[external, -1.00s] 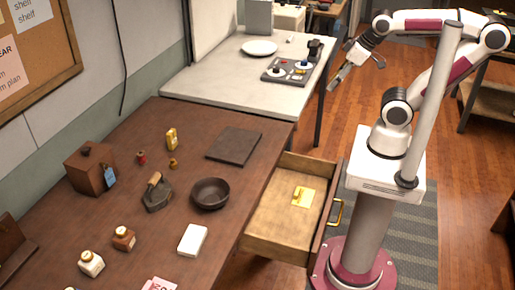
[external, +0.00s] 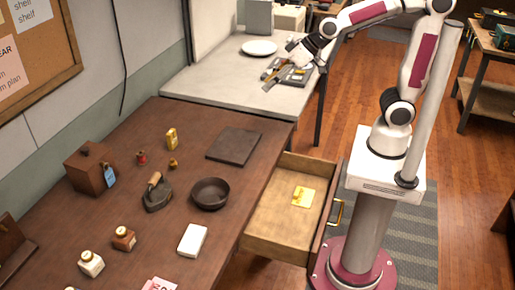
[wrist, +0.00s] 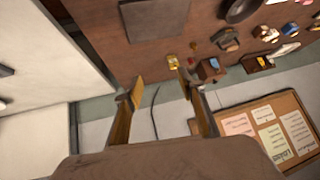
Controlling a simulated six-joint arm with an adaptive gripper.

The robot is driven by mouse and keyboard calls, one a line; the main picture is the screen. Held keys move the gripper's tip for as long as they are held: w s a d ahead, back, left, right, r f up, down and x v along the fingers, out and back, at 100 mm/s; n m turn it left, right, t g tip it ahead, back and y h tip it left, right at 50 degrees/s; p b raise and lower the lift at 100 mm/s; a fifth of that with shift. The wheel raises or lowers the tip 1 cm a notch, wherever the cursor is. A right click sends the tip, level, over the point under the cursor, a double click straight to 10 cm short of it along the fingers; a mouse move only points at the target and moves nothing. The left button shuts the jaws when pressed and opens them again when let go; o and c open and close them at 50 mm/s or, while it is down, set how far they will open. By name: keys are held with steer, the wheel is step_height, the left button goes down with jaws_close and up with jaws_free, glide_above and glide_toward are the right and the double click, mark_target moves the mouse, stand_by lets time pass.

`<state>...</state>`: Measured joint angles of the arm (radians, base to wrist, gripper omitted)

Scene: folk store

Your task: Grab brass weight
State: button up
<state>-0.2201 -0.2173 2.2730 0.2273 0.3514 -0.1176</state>
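A small brass-coloured piece (external: 173,163), which looks like the brass weight, stands on the brown table. A taller yellow-gold object (external: 172,139) stands just behind it; it also shows in the wrist view (wrist: 173,61). A small red piece (external: 141,158) is to their left. My gripper (external: 266,83) is in the air over the pale side table, well to the right of the brass piece. In the wrist view my gripper (wrist: 161,88) has its fingers apart with nothing held between them.
A dark square slab (external: 234,146), black bowl (external: 210,193), flat iron (external: 157,193) and wooden box (external: 90,169) share the table. An open drawer (external: 270,225) juts out, with a yellow item (external: 302,196) inside. The pale table (external: 215,80) holds a plate and a grey device.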

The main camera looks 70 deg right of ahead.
steer(key=w+a+f, duration=0.2)
steer(key=w+a, duration=0.4)
steer(key=w, duration=0.2)
steer(key=t, duration=0.4)
glide_toward(172, 161)
steer(key=shift+w+d+f, duration=0.15)
steer(key=shift+w+f, duration=0.2)
steer(key=shift+w, duration=0.2)
steer(key=shift+w+d+f, duration=0.15)
steer(key=shift+w+f, duration=0.15)
steer(key=shift+w, duration=0.25)
steer(key=shift+a+f, duration=0.2)
steer(key=shift+f, duration=0.3)
steer(key=shift+w, duration=0.1)
steer(key=shift+x, duration=1.3)
steer(key=shift+r+x, duration=0.2)
steer(key=shift+x, duration=2.35)
